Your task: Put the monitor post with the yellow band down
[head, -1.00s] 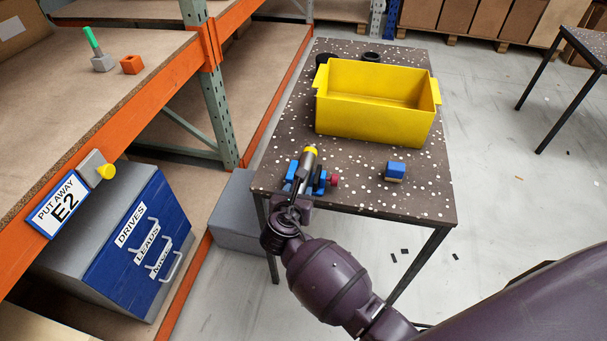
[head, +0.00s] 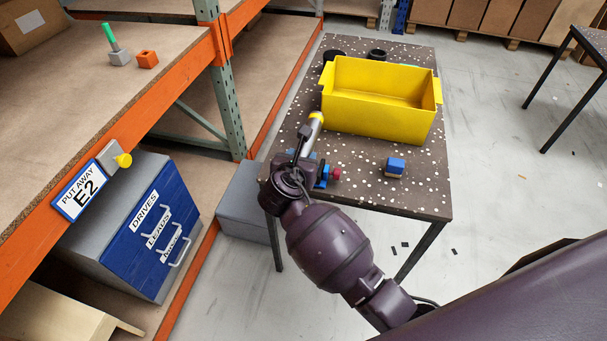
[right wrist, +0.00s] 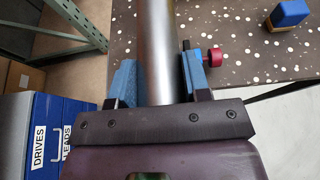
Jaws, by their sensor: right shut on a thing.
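The monitor post (head: 308,132) is a grey cylinder with a yellow band (head: 317,115) near its far end. My right gripper (head: 297,165) is shut on it at the table's near left corner. In the right wrist view the grey post (right wrist: 156,50) runs up out of the picture from between the fingers, and its band is out of frame. A blue clamp (head: 322,174) with a red knob (head: 336,173) is beside the post, partly hidden by my gripper. My left gripper is not in view.
A yellow bin (head: 378,118) stands on the speckled table (head: 352,190), with black rings (head: 377,54) behind it. A blue block (head: 396,166) on a tan base lies at right. An orange-edged shelf (head: 100,140) and blue drawers (head: 150,232) stand left. The table's right front is mostly clear.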

